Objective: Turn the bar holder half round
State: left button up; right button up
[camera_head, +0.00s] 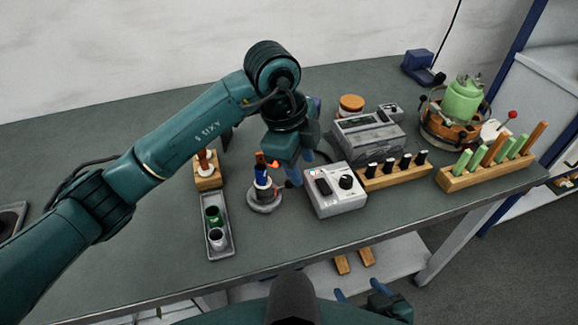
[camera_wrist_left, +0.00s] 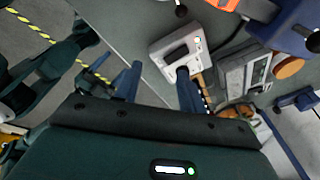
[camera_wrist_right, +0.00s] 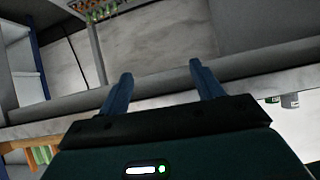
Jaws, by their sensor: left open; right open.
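A round grey stand (camera_head: 264,203) holds an upright blue and white piece with an orange top (camera_head: 262,172), near the table's middle. It seems to be the bar holder, though I cannot be sure of the name. A small dark part sticks out on its right. My left gripper (camera_head: 300,170) is open and empty, just right of and above the stand. In the left wrist view its open fingers (camera_wrist_left: 159,66) point toward the white control box (camera_wrist_left: 178,52). My right gripper (camera_head: 360,290) is open and empty below the table's front edge; its spread fingers also show in the right wrist view (camera_wrist_right: 161,68).
The white control box (camera_head: 336,205) stands close right of the stand. A grey tray (camera_head: 219,243) with cups and a wooden block (camera_head: 208,182) are left. A grey device (camera_head: 371,140), racks (camera_head: 402,175) and a green vessel (camera_head: 462,101) fill the right. The left tabletop is mostly clear.

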aim_at(289, 182)
pick_arm(q)
jog(key=w+a+r+n+t+y, duration=0.1)
jog(key=w+a+n+y, duration=0.1)
jog(key=w+a, duration=0.1)
jog(key=f, duration=0.4)
jog(key=w+f+p, duration=0.1)
jog(key=f, duration=0.3)
jog(key=w+d+f, duration=0.1)
jog(key=f, duration=0.3)
jog(key=shift+w+p, duration=0.1)
jog(key=shift+p, duration=0.25)
grip_shut()
